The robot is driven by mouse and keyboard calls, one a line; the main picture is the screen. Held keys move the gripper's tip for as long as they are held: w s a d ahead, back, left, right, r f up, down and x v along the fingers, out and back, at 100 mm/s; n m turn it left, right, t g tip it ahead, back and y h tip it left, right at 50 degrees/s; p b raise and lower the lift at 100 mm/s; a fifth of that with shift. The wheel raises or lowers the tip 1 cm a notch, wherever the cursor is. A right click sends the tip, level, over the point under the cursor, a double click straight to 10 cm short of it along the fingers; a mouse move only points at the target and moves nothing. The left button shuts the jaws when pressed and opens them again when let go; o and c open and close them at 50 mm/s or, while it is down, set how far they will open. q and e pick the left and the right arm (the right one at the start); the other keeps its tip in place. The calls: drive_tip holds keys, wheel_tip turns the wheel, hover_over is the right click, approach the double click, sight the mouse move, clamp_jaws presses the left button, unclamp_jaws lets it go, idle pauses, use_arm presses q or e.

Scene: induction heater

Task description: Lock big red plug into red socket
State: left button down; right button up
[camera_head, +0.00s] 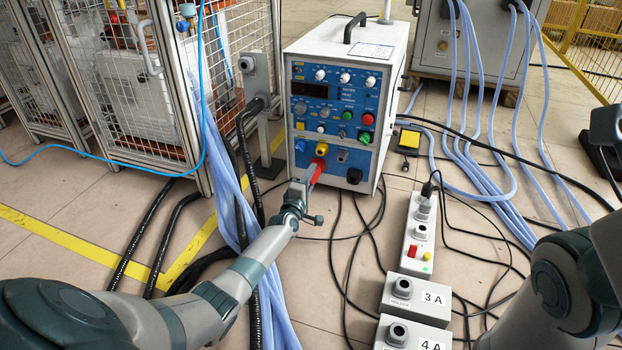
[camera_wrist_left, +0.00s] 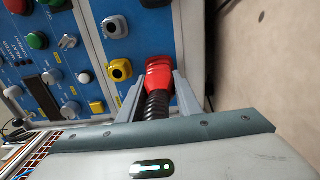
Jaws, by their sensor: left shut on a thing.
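The big red plug (camera_head: 316,171) is at the lower front of the blue panel of the white heater unit (camera_head: 347,110). My left gripper (camera_head: 302,190) is shut on it from the front. In the left wrist view the red plug (camera_wrist_left: 159,74) sits between the two fingers of the left gripper (camera_wrist_left: 158,92), with a black ribbed cable below it. The plug's far end meets the panel where the red socket would be; the socket is hidden, and I cannot tell whether the plug is locked.
A yellow socket (camera_head: 321,149) and a black socket (camera_head: 354,176) are close to the plug. A metal cage (camera_head: 150,90) stands left. Blue hoses (camera_head: 235,200) and black cables run over the floor. Grey boxes marked 3A (camera_head: 415,298) and 4A (camera_head: 410,335) stand at front right.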

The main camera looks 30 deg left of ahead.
use_arm(q)
drive_tip(key=shift+w+a, duration=0.1)
drive_tip(key=shift+w, duration=0.1)
drive_tip(key=shift+r, duration=0.1)
drive_tip(key=shift+m, duration=0.9)
drive_tip(key=shift+w+m+p, duration=0.1)
drive_tip(key=shift+m+p, duration=0.25)
drive_tip(key=shift+m, duration=0.45)
drive_tip(key=shift+m, duration=0.3)
drive_tip(key=shift+m, duration=0.6)
